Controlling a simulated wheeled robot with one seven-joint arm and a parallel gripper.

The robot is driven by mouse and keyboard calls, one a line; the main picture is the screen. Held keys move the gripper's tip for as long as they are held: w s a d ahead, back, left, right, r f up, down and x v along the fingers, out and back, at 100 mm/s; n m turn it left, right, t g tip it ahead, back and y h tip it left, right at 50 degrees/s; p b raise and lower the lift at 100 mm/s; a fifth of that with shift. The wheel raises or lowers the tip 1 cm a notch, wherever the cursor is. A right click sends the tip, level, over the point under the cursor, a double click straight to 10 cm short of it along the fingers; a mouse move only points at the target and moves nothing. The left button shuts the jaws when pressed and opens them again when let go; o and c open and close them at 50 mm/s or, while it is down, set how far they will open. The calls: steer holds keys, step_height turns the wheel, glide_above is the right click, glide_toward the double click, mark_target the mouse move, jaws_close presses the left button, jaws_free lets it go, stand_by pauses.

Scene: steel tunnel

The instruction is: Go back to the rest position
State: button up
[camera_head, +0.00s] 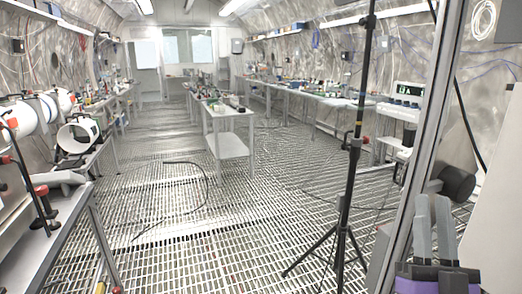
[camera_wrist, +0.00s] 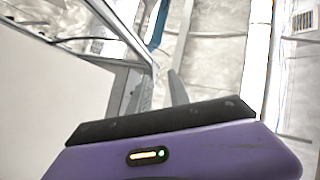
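My gripper (camera_head: 433,205) is at the lower right of the head view. Its purple body sits at the bottom edge and its two grey fingers point up. A narrow gap shows between the fingers, with nothing held in it. In the wrist view, the gripper (camera_wrist: 163,88) shows as a purple body with a black bar and grey fingers beyond it. The fingers stand apart there, partly lost against the grey frame behind.
A metal post (camera_head: 430,120) stands just left of my gripper. A black tripod stand (camera_head: 345,190) is left of that. A bench (camera_head: 60,225) is at the left edge. A table (camera_head: 228,145) stands mid-aisle. A black cable (camera_head: 205,185) lies on the open grated floor.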

steer(key=s+a+f+n+g+y+p, duration=0.2)
steer(key=s+a+f+g+y, duration=0.15)
steer(key=s+f, duration=0.6)
steer(key=s+a+f+n+g+y+p, duration=0.25)
steer(key=s+f+g, duration=0.25)
steer(key=s+f, duration=0.5)
steer(key=s+a+f+g+p, duration=0.1)
steer(key=s+g, duration=0.3)
steer(key=s, duration=1.2)
steer(key=shift+a+f+h, duration=0.3)
steer(key=shift+a+f, duration=0.15)
steer(key=shift+f, duration=0.1)
steer(key=shift+w+m, duration=0.1)
steer(key=shift+m, duration=0.15)
